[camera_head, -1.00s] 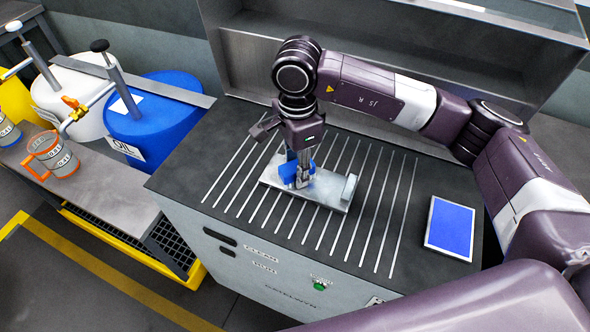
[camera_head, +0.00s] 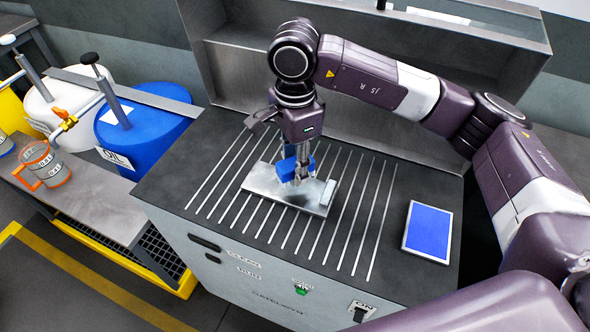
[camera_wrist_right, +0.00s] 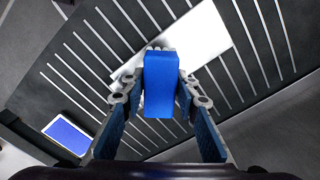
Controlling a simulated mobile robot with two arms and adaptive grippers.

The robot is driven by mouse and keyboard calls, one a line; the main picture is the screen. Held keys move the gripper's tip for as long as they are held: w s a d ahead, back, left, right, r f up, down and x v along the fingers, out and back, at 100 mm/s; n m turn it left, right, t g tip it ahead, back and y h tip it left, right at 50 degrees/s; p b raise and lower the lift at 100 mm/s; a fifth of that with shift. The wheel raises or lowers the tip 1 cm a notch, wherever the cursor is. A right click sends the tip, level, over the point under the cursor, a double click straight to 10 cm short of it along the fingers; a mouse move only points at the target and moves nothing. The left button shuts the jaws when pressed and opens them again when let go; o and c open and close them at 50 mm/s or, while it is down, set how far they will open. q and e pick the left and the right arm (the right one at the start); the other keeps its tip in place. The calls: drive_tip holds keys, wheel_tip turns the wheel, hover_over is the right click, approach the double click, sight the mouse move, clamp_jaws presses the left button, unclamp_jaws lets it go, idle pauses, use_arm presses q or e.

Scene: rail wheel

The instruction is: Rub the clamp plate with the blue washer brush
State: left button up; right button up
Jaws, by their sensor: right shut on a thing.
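The clamp plate (camera_head: 262,184) is a flat grey metal plate with a raised block at its right end. It lies on the slatted top of the washer. My right gripper (camera_head: 299,172) is over the middle of the plate, pointing down and shut on the blue washer brush (camera_head: 288,170). In the right wrist view the brush (camera_wrist_right: 161,85) sits between the two fingers, with pale bristle ends at its far end and the plate (camera_wrist_right: 200,40) behind it. I cannot tell for sure whether the bristles touch the plate. My left gripper is not in view.
The washer top (camera_head: 190,165) has bare slats around the plate. A blue panel (camera_head: 428,228) lies at its right. A metal back wall rises behind. At the left are a blue oil drum (camera_head: 140,135), a white drum (camera_head: 60,100) and a metal can with orange handle (camera_head: 46,165).

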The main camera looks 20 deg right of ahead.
drive_tip(key=shift+s+d+r+p, duration=0.15)
drive_tip(key=shift+r+p, duration=0.15)
drive_tip(key=shift+r, duration=1.15)
